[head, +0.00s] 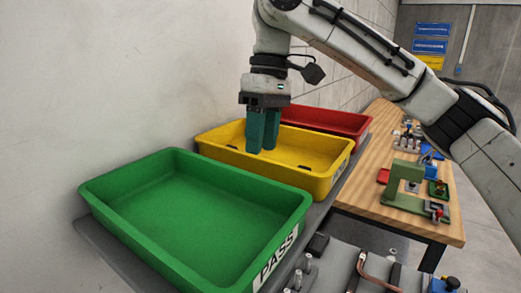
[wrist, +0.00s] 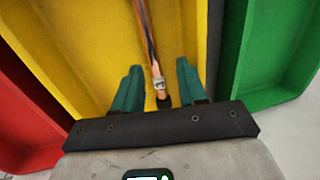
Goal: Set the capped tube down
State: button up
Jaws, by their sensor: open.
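My gripper (head: 261,148) is over the yellow tray (head: 330,182), its teal fingers reaching down inside the rim. In the wrist view its two fingers (wrist: 158,68) stand apart, one on each side of a copper tube (wrist: 147,32). The tube lies lengthwise between them over the yellow tray floor, with a silver fitting and a black cap (wrist: 163,102) at its near end. No finger appears to touch it. Whether the tube rests fully on the floor is hard to tell. The head view does not show this tube clearly.
A green tray (head: 190,215) marked PASS stands in front of the yellow one, and a red tray (head: 345,122) behind it. A wooden bench (head: 385,208) with a green fixture (head: 402,178) is at right. Another bent copper tube (head: 375,278) sits at the front edge.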

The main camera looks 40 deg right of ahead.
notch_tip(320, 180, up, 9)
jog(key=d, duration=0.1)
jog(key=shift+w+d+r, duration=0.15)
jog(key=shift+d+r, duration=0.05)
jog(key=shift+d, duration=0.15)
